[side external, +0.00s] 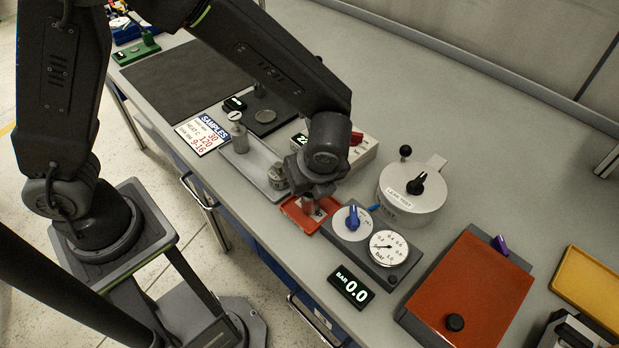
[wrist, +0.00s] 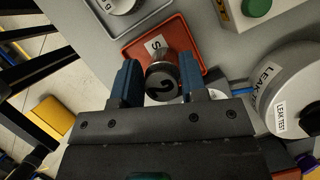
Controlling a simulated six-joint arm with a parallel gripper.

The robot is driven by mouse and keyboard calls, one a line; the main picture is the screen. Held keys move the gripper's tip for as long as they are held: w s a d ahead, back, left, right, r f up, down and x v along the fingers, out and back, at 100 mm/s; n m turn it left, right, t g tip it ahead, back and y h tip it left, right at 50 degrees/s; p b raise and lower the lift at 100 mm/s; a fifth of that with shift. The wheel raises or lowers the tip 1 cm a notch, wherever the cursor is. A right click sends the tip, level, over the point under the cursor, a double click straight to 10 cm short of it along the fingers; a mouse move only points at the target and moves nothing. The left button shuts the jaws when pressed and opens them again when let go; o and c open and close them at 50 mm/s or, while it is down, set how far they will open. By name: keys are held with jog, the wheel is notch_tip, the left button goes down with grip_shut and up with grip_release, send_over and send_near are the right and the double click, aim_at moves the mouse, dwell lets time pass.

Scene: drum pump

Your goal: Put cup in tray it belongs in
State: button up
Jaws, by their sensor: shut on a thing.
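A small metal cup (side external: 308,204) with a dark end is held between the fingers of my gripper (side external: 313,194). In the wrist view the cup (wrist: 163,83) shows a numeral like a 2 on its dark end, with the blue fingers closed on both sides. The red tray (side external: 291,213) lies directly under the cup, and it also shows in the wrist view (wrist: 198,66) with a white label partly hidden by the cup. I cannot tell whether the cup touches the tray floor. A grey tray (side external: 256,170) beside it holds two other cups (side external: 239,138).
A panel with a blue knob (side external: 352,216) and a round gauge (side external: 389,248) stands close right of the red tray. A round leak test pot (side external: 412,190) is behind it. A white box (side external: 361,150) stands behind my gripper. The bench behind is clear.

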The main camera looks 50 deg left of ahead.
jog(key=o, duration=1.1)
jog(key=shift+o, duration=0.4)
jog(key=shift+o, duration=1.2)
jog(key=shift+r, duration=4)
